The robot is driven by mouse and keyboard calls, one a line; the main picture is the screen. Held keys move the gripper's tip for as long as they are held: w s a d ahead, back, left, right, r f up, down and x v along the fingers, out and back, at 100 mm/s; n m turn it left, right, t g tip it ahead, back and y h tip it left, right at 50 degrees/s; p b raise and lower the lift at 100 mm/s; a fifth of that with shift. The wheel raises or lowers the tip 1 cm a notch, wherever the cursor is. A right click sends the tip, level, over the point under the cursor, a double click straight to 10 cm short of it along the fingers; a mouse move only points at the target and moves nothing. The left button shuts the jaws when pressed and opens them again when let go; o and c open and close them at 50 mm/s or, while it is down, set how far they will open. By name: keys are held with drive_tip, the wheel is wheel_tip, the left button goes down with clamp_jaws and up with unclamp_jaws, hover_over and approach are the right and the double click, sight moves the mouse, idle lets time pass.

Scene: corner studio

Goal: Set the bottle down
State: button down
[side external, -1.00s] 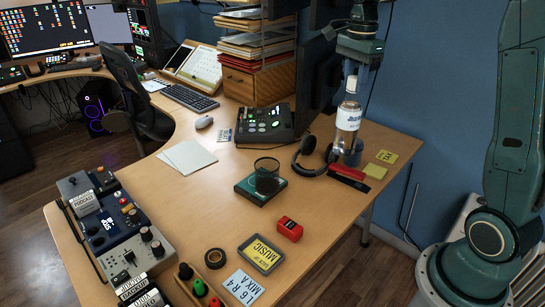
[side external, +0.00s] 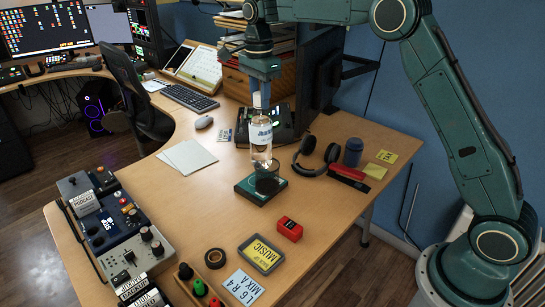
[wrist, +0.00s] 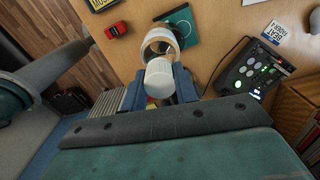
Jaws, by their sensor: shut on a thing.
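The clear bottle (side external: 260,138) with a white and blue label hangs upright below my gripper (side external: 262,88), which is shut on its neck. In the wrist view, the white cap (wrist: 159,76) sits between the two blue fingers of my gripper (wrist: 161,87). The bottle's lower end overlaps a dark see-through round holder (side external: 268,184) on a teal square base (side external: 252,194). I cannot tell whether the bottle is inside, above or behind the holder. The teal base also shows in the wrist view (wrist: 185,22), partly hidden by the bottle.
Headphones (side external: 309,166), a dark blue cylinder (side external: 353,153) and a red box (side external: 350,175) lie to the right. A black button device (side external: 278,125) is behind. A small red box (side external: 289,228) is in front. White sheets (side external: 187,157) lie left, with bare wood around.

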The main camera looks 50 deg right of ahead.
drive_tip(key=w+a+f+n, duration=0.1)
drive_tip(key=w+a+f, duration=0.15)
drive_tip(key=a, duration=0.75)
drive_tip(key=w+a+f+n, duration=0.15)
drive_tip(key=a+f, duration=0.25)
drive_tip(key=a, duration=0.6)
wheel_tip(320, 180, down, 8)
drive_tip(key=w, duration=0.1)
drive_tip(key=shift+f+m, duration=0.2)
drive_tip(key=shift+m, duration=0.25)
drive_tip(key=shift+f, duration=0.15)
drive_tip(key=c, duration=1.1)
unclamp_jaws()
drive_tip(key=shift+r, duration=6.1)
